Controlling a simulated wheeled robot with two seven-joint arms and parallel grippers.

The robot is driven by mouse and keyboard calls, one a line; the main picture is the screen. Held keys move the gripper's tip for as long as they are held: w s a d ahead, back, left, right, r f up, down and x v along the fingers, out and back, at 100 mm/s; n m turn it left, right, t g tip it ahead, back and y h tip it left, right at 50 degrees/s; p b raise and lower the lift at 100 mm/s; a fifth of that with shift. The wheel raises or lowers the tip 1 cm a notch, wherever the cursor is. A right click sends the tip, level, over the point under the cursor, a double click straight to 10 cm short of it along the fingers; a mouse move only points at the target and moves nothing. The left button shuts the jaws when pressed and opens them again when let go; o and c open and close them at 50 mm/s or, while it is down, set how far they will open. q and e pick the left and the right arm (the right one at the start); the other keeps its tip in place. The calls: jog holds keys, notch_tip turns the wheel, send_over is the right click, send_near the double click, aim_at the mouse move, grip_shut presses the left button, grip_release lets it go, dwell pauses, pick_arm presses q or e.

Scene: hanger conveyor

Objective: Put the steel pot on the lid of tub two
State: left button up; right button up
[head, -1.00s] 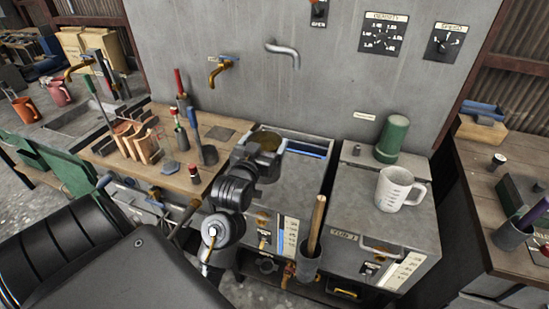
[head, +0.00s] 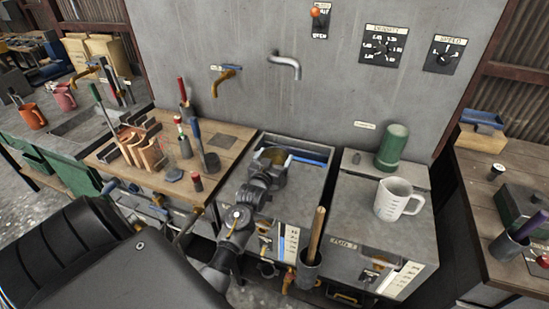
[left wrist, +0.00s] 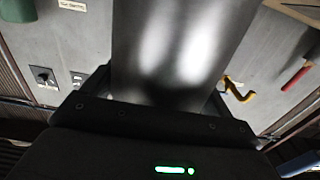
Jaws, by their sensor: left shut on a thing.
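The steel pot (head: 273,157) is in my left gripper (head: 271,170), which is shut on it. In the head view it is above the left tub, near its back; I see its open top and dull yellowish-brown inside. In the left wrist view the pot's shiny grey wall (left wrist: 180,50) fills the middle, between the fingers. The right-hand tub's lid (head: 350,210) is flat and grey. Its front label looks like a tub number, but I cannot read the digit surely. A white measuring jug (head: 398,200) stands on this lid, towards the right. My right gripper is out of view.
A green cylinder (head: 393,147) stands behind the jug. A grey holder (head: 308,265) with a wooden handle sits at the tubs' front. Taps (head: 285,65) jut from the wall. A tool bench is on the left; another table is on the right. The right lid's left half is bare.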

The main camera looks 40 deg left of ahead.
pick_arm(q)
jog(key=shift+f, duration=0.45)
jog(key=o, duration=1.5)
jog(key=shift+f, duration=0.15)
jog(key=shift+c, duration=0.2)
jog(key=b+v, duration=0.2)
jog(key=v, duration=1)
jog(key=shift+b, duration=0.35)
